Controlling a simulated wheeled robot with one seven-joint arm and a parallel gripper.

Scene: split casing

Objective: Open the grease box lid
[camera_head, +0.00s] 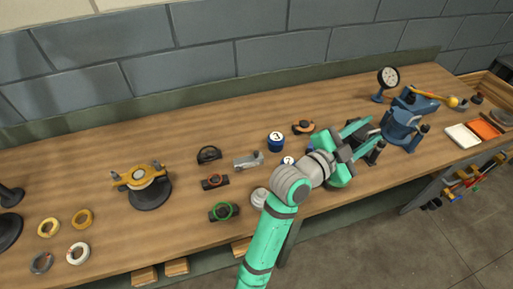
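I cannot tell for certain which thing is the grease box. A round blue tin (276,142) with a marked white top stands upright mid-bench and looks closed. A second white-topped blue tin (288,161) is partly hidden behind my arm. A round pale silver piece (259,197) lies just left of my arm. My gripper (376,133) is over the bench, right of these, with its two green fingers spread apart. Dark parts lie around and beyond the fingers; I see nothing clearly held, and my gripper hides part of that area.
A blue vise (403,118) and a round gauge (388,78) stand to the right of my gripper. White (462,136) and orange (483,129) trays lie at the far right. A yellow-topped fixture (141,178) and several rings are at left. The bench's back left is clear.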

